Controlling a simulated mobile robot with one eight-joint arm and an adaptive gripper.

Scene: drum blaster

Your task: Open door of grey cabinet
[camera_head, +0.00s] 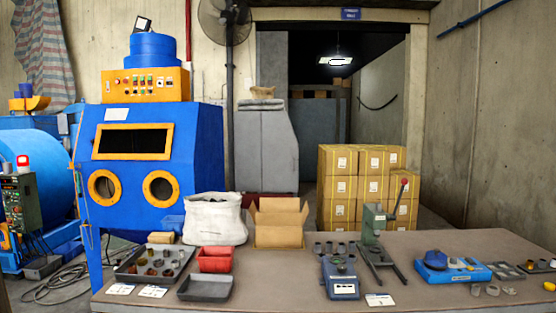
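A grey cabinet (266,150) stands upright against the back wall, left of the dark doorway. Its top is narrower than its lower part, and its right side slopes outward. A grey item and a small tan item rest on top of it. Its lowest part is hidden behind the open carton and the white sack on the table. I cannot make out a handle or an open door on it at this size. My gripper is not in view.
A long table (447,241) spans the front, bearing a white sack (214,218), open carton (280,223), red bin (215,259), green press (375,228) and trays. A blue blasting cabinet (206,150) stands left. Stacked boxes (340,187) stand right of the grey cabinet.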

